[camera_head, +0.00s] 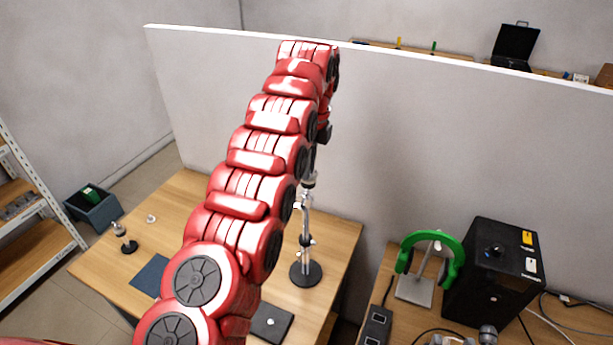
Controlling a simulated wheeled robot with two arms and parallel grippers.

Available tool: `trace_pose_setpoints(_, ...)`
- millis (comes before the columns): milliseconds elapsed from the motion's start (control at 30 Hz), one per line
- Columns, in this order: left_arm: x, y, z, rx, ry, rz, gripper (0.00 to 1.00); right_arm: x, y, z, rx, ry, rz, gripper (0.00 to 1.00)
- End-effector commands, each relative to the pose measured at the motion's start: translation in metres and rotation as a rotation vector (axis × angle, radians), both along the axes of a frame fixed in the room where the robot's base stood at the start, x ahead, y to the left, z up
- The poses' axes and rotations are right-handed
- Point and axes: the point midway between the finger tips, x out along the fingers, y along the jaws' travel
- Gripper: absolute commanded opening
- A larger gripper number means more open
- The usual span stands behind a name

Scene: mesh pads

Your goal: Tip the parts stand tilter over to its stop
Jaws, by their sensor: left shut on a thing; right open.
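A chrome stand (305,247) with a round dark base stands upright on the wooden table, right of my red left arm. It looks like the parts stand tilter; its upper end rises to a silver joint (309,181). My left gripper (311,160) is above that joint, mostly hidden behind my arm. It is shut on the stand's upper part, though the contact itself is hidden. I cannot tell from this view how far the stand's top is tilted. My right gripper is not in view.
The wooden table (340,238) also bears a small black-based stand (127,241), a blue pad (150,275) and a dark flat box (271,322). A white partition (420,160) stands behind. To the right are green headphones (458,250) and a black case (490,280).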

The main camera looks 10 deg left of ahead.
Motion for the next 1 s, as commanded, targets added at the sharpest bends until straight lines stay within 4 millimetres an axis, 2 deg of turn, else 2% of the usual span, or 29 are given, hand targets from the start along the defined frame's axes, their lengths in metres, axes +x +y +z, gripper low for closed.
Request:
trace_pose_setpoints(33,-0.001,-0.005,-0.006,0.013,-0.001,-0.007,0.0,0.0,0.0,-0.009,0.0,0.0,0.0,0.45)
trace_pose_setpoints(200,-0.003,-0.018,-0.007,0.126,-0.025,-0.009,0.0,0.0,0.0,-0.022,0.0,0.0,0.0,0.45)
trace_pose_setpoints(400,-0.006,-0.027,-0.005,0.213,-0.039,-0.006,0.0,0.0,0.0,-0.019,0.0,0.0,0.0,0.45)
trace_pose_setpoints(767,-0.006,-0.028,-0.005,0.232,-0.043,-0.005,0.0,0.0,0.0,-0.018,0.0,0.0,0.0,0.45)
trace_pose_setpoints(900,-0.008,-0.036,-0.008,0.319,-0.056,-0.007,0.0,0.0,0.0,-0.014,0.0,0.0,0.0,0.45)
trace_pose_setpoints(1000,-0.01,-0.042,-0.007,0.373,-0.065,-0.006,0.0,0.0,0.0,-0.002,0.0,0.0,0.0,0.45)
